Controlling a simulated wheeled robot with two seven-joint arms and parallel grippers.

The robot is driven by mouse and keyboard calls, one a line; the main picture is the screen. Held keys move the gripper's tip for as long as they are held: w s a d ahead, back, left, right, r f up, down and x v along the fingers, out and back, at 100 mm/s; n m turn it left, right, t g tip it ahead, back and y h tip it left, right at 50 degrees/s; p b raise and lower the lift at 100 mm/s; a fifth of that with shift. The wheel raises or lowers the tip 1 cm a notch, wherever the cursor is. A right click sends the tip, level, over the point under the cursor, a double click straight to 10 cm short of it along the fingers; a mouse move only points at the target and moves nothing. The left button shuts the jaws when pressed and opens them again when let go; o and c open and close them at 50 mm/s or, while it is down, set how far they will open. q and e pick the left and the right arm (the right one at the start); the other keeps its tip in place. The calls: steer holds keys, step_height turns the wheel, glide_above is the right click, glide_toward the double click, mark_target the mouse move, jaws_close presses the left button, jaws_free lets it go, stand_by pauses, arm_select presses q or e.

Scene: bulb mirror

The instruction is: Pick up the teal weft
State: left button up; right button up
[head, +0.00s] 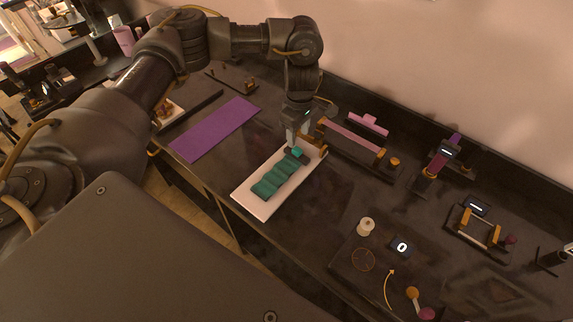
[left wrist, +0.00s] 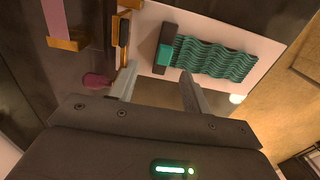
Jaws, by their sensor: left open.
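The teal weft (head: 275,180) is a wavy teal strip lying on a white board (head: 262,208) on the dark counter. In the left wrist view the weft (left wrist: 215,58) ends at a dark bar with a teal tab (left wrist: 165,55). My left gripper (head: 297,143) points down over the weft's far end, by the tab. In the left wrist view my left gripper (left wrist: 159,73) is open and empty, its fingertips just short of the tab and apart. I cannot tell its exact height above the board. My right gripper is out of view.
A purple mat (head: 215,129) lies left of the board. A rack with a pink strip (head: 352,137) stands behind to the right. A white spool (head: 366,226), a round dial and small stands occupy the right of the counter. The counter just right of the board is clear.

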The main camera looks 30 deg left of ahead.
mark_target(296, 149)
arm_select(q)
steer(key=shift+s+f, duration=0.2)
steer(key=shift+f, duration=0.5)
steer(key=shift+s+a+f+p, duration=0.1)
steer(key=shift+f+p, duration=0.6)
steer(key=shift+f, duration=1.6)
jaws_close()
